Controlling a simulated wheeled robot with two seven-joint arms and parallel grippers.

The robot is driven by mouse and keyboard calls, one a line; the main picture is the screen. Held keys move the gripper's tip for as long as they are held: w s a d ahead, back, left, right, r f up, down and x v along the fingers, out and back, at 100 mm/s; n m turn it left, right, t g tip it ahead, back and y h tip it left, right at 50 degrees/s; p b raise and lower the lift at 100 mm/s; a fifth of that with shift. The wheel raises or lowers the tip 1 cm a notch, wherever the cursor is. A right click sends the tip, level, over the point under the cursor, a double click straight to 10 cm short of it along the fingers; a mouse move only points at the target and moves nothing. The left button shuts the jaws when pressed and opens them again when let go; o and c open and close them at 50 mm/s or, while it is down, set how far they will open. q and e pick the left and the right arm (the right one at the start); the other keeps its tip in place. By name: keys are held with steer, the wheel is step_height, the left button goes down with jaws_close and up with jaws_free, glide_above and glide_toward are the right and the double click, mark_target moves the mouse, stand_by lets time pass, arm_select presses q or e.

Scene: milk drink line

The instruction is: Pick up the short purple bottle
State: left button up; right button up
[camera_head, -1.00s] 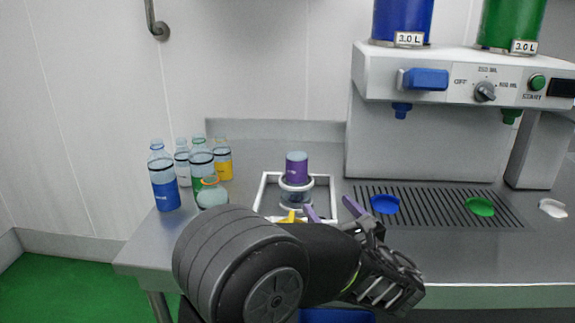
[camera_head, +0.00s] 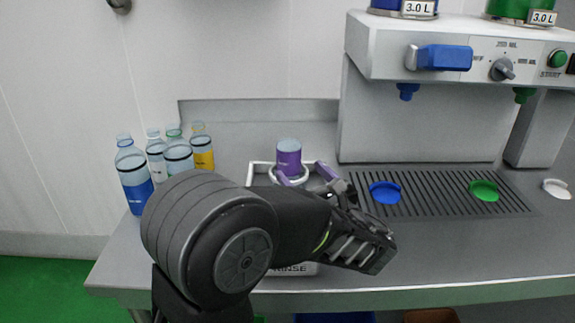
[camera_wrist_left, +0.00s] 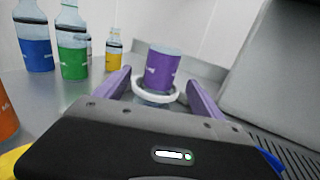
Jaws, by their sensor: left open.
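The short purple bottle (camera_head: 289,157) stands upright in the white ring (camera_wrist_left: 152,95) of the white rinse unit (camera_head: 262,174). It has a purple band and a pale, greyish top, and its lower part is hidden by the ring and my gripper. My left gripper (camera_head: 305,176) is open and empty, its two purple fingers pointing toward the bottle. In the left wrist view the bottle (camera_wrist_left: 160,70) shows between the fingers, beyond their tips, with no clear contact. My left arm covers the front of the rinse unit. My right gripper is not in view.
Blue (camera_head: 134,178), green (camera_head: 178,156), yellow (camera_head: 202,150) and clear bottles stand at the left of the steel counter. An orange item (camera_wrist_left: 6,118) shows at the left wrist view's edge. The dispenser (camera_head: 430,110) stands right, above a grate with blue (camera_head: 384,192) and green (camera_head: 484,190) discs.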

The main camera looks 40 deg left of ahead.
mark_target(295, 164)
arm_select(q)
steer(key=shift+x, duration=1.1)
steer(key=shift+w+a+b, duration=0.15)
steer(key=shift+a+b, duration=0.05)
steer(key=shift+b, duration=0.1)
steer(key=shift+x, duration=2.6)
steer(key=shift+r, duration=0.1)
steer(key=c, duration=1.4)
steer(key=shift+c, duration=0.2)
